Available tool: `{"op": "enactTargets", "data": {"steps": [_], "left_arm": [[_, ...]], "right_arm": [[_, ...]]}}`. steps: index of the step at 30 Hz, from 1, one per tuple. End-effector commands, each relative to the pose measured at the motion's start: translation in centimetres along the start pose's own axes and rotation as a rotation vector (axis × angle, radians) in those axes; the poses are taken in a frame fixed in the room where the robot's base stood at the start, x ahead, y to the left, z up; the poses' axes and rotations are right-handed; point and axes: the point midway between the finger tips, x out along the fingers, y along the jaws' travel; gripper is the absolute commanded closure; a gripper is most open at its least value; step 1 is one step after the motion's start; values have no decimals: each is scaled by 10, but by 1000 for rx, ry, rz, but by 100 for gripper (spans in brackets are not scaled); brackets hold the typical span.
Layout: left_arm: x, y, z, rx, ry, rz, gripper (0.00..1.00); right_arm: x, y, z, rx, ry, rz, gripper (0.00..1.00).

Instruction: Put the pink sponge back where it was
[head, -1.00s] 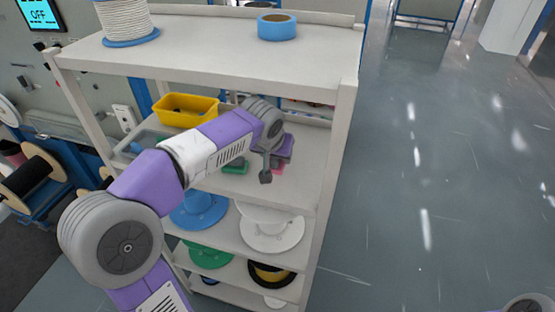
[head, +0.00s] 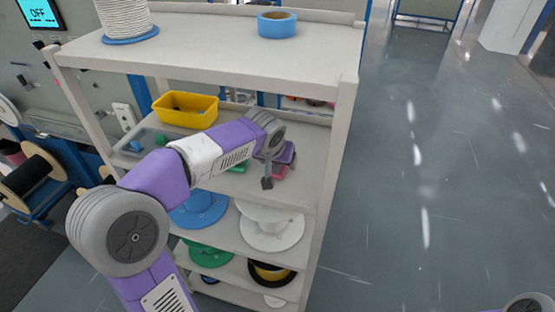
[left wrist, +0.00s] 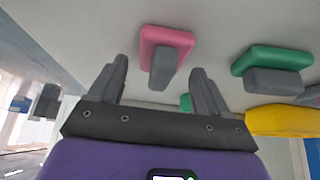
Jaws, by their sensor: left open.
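The pink sponge (head: 280,172) lies on the second shelf, near its right side, partly hidden by my left gripper. In the left wrist view the pink sponge (left wrist: 168,37) is a flat pink slab with a grey block on it, against the pale shelf surface. My left gripper (head: 268,180) is above the shelf beside the sponge. In the left wrist view its fingers (left wrist: 160,68) are spread and empty, with the sponge beyond them and its grey block lined up with the gap. My right gripper is out of view.
A green sponge (left wrist: 272,60) with a grey block lies to the side. A yellow bin (head: 185,110) stands further back on the shelf. The rack's right post (head: 335,150) is close to my gripper. The top shelf (head: 210,50) overhangs; spools fill the shelves below.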

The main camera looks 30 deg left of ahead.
Motion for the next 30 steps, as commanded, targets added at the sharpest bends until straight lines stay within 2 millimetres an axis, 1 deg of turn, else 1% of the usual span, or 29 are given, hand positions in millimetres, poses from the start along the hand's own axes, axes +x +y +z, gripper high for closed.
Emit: {"op": "enactTargets", "data": {"steps": [2,5,8,15,19,21,24,30], "left_arm": [[-3,0,0,0,2,0,22],[-13,0,-1,-1,4,0,22],[-31,0,-2,-1,7,0,22],[-83,0,-2,-1,5,0,22],[-104,0,-1,0,4,0,22],[-112,0,-1,0,3,0,22],[-118,0,0,-1,1,0,22],[-121,0,0,0,0,0,22]], "right_arm": [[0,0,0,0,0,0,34],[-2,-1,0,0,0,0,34],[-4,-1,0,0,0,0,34],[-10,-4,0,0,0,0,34],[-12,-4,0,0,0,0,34],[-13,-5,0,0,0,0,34],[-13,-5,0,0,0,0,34],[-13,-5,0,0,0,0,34]]}}
